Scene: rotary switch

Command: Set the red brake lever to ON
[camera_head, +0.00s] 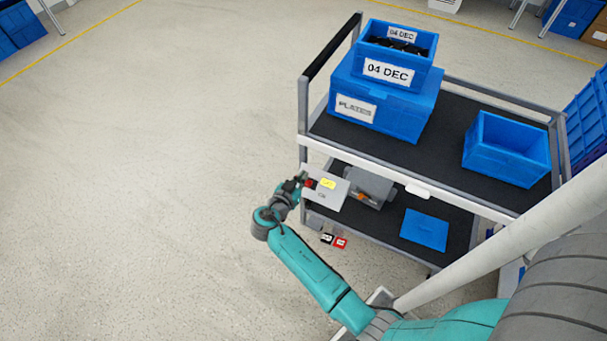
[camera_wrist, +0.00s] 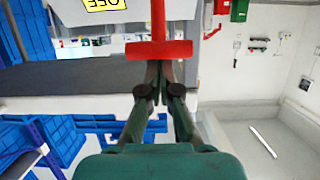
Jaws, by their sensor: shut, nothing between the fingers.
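The red brake lever (camera_wrist: 158,49) has a T shape in the wrist view, a thin stem with a wide crossbar. In the head view it is a small red patch (camera_head: 309,184) on the left part of a light grey box (camera_head: 322,198) at the cart's side. A yellow label (camera_wrist: 104,4) reading OFF appears upside down beside the stem; it also shows in the head view (camera_head: 327,184). My gripper (camera_wrist: 161,66) is shut and empty, its fingertips right at the crossbar. I cannot tell whether they touch it.
The cart (camera_head: 468,205) carries blue bins (camera_head: 385,110) on top. Its lower shelf holds a grey device with an orange knob (camera_head: 362,197) and a flat blue piece (camera_head: 424,230). Small red and black tags (camera_head: 340,243) show below the box. Floor to the left is clear.

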